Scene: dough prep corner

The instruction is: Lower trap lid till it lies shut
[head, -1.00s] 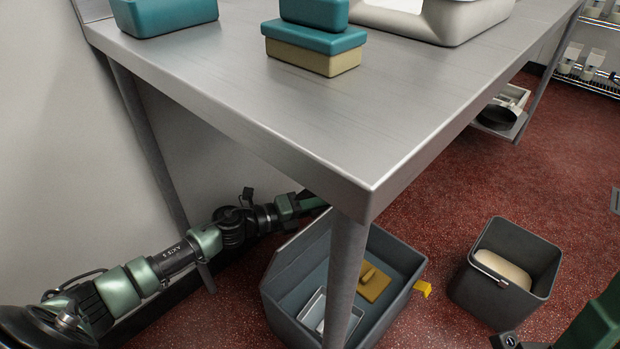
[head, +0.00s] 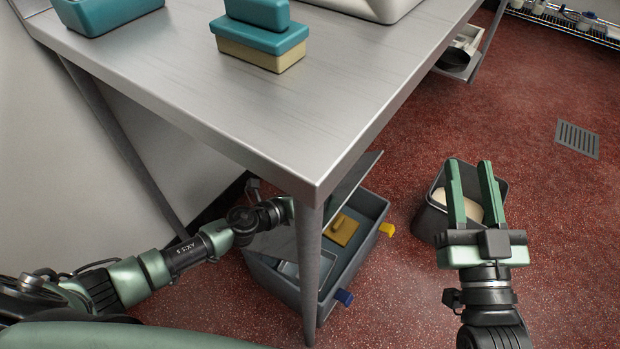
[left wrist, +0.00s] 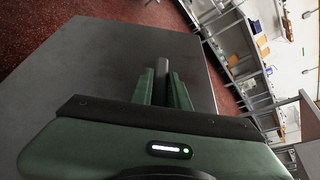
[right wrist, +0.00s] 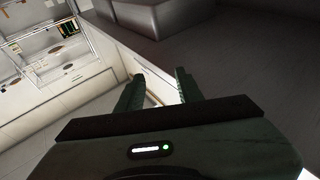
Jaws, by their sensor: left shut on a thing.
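The trap is a grey open-topped box (head: 372,262) on the floor under the table corner. Its grey lid (head: 357,178) stands raised and tilted, partly hidden by the table and its leg; the box interior still shows. My left arm reaches under the table, and the left gripper's fingertips are hidden in the head view. In the left wrist view my left gripper (left wrist: 162,88) is shut on the lid's dark handle (left wrist: 162,68), with the flat lid panel (left wrist: 90,70) around it. My right gripper (head: 473,180) is open and empty, in front of the dark bin in the head view.
The steel table (head: 200,95) and its front leg (head: 309,265) stand close to the trap. A yellow block (head: 342,230) lies inside the box; a yellow tab (head: 387,229) and blue knob (head: 344,297) protrude from it. The dark bin (head: 428,222) stands right. Floor farther right is clear.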

